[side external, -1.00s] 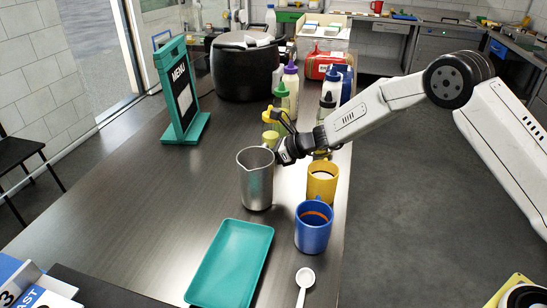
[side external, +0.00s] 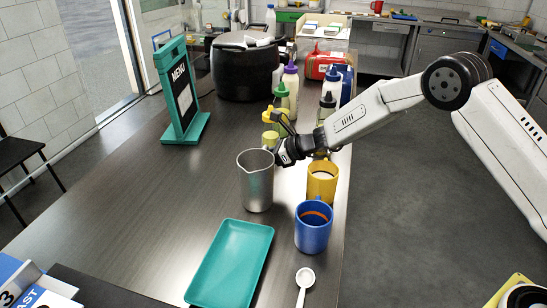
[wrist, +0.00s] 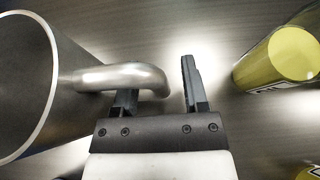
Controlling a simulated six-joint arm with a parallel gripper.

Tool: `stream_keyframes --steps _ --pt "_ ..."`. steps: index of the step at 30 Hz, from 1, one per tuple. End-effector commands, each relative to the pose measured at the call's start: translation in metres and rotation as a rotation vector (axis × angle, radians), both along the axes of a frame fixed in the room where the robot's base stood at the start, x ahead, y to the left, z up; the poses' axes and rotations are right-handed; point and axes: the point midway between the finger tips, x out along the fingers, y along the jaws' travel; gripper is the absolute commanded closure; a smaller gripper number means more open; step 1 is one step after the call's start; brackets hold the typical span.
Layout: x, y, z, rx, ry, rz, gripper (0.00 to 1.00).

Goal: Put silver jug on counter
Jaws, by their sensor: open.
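The silver jug (side external: 257,184) stands upright on the dark counter (side external: 140,215), left of the yellow mug. In the wrist view the jug (wrist: 25,85) fills the left side, and its handle (wrist: 125,77) reaches right toward my fingers. My gripper (side external: 277,146) is at the jug's far right side. In the wrist view my gripper (wrist: 158,88) is open. The left finger is partly hidden under the handle's curved end, and the right finger stands clear of it. I cannot tell whether the left finger touches the handle.
A yellow mug (side external: 322,180) and a blue mug (side external: 313,230) stand right of the jug. A teal tray (side external: 230,265) lies in front. Several bottles (side external: 281,100) stand behind my gripper. A teal menu stand (side external: 185,95) is at left; the counter between is clear.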

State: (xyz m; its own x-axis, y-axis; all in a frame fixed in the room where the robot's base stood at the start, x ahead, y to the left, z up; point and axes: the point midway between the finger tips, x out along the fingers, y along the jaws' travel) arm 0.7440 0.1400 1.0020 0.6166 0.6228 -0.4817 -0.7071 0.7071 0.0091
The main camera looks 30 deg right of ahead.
Motion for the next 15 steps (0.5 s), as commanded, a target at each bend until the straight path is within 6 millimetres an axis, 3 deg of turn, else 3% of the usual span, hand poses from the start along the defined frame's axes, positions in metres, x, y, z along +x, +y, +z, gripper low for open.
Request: stream_keyframes --steps 15 --pt "-0.024 -0.026 0.022 -0.001 -0.001 -0.002 0.43"
